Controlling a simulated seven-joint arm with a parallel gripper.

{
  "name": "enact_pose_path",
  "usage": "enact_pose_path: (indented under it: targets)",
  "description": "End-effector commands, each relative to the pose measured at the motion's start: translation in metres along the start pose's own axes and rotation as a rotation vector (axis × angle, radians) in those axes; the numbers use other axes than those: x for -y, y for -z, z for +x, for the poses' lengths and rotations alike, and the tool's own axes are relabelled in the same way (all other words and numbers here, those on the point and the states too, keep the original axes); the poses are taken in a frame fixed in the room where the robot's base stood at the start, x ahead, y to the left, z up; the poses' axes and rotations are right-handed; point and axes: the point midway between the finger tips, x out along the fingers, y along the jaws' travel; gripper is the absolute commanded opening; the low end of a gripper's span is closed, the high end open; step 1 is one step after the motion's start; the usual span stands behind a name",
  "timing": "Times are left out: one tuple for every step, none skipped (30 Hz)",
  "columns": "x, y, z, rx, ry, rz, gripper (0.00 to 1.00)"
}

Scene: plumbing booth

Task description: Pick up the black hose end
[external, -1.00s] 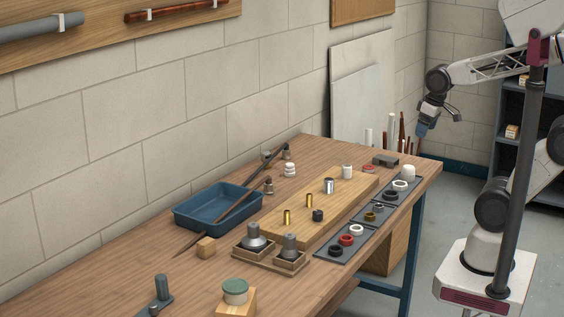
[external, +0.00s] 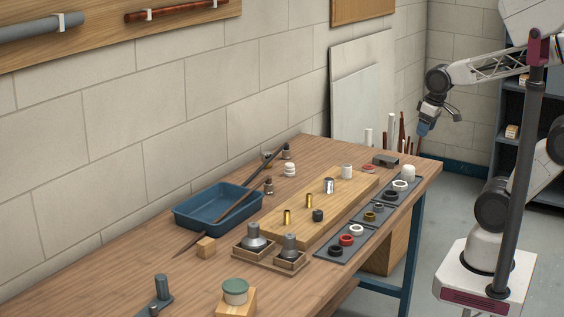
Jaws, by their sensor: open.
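A dark hose-like rod (external: 266,169) leans up from the blue tray (external: 190,222) to a small stand at the back of the bench. A brownish, thinner rod (external: 222,217) lies across the tray, with its tip on the bench top. A short black cylinder (external: 318,215) stands on the wooden board. I cannot tell for sure which of these is the black hose end. My gripper (external: 422,134) is open and empty. It hangs in the air beyond the far right end of the bench, well away from all of them.
The raised wooden board (external: 350,190) carries brass and metal fittings. Dark trays with rings (external: 346,240) line the front edge. Two grey fittings sit in wooden holders (external: 272,259). The bench's near left is mostly clear.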

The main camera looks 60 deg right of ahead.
Motion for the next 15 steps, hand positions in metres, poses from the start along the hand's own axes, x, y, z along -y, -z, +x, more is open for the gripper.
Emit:
enact_pose_path:
  targets:
    - [0.000, 0.000, 0.000, 0.000, 0.001, 0.001, 0.70]
    - [0.000, 0.001, 0.000, 0.001, 0.001, 0.002, 0.70]
    - [0.000, 0.002, 0.000, 0.002, 0.003, 0.006, 0.70]
    - [0.000, 0.003, 0.000, 0.004, 0.005, 0.009, 0.70]
    - [0.001, 0.004, 0.000, 0.005, 0.008, 0.014, 0.70]
    - [0.001, 0.007, 0.000, 0.008, 0.013, 0.023, 0.70]
    - [0.002, 0.009, 0.001, 0.011, 0.018, 0.031, 0.70]
    - [0.002, 0.011, 0.001, 0.015, 0.023, 0.042, 0.70]
    - [0.003, 0.015, 0.002, 0.021, 0.031, 0.057, 0.70]
    - [0.004, 0.019, 0.002, 0.026, 0.039, 0.070, 0.70]
    - [0.004, 0.023, 0.003, 0.032, 0.047, 0.085, 0.70]
    - [0.005, 0.029, 0.003, 0.039, 0.059, 0.106, 0.70]
    - [0.006, 0.034, 0.004, 0.046, 0.069, 0.125, 0.70]
    - [0.007, 0.039, 0.005, 0.053, 0.079, 0.144, 0.70]
    - [0.008, 0.047, 0.006, 0.062, 0.094, 0.172, 0.70]
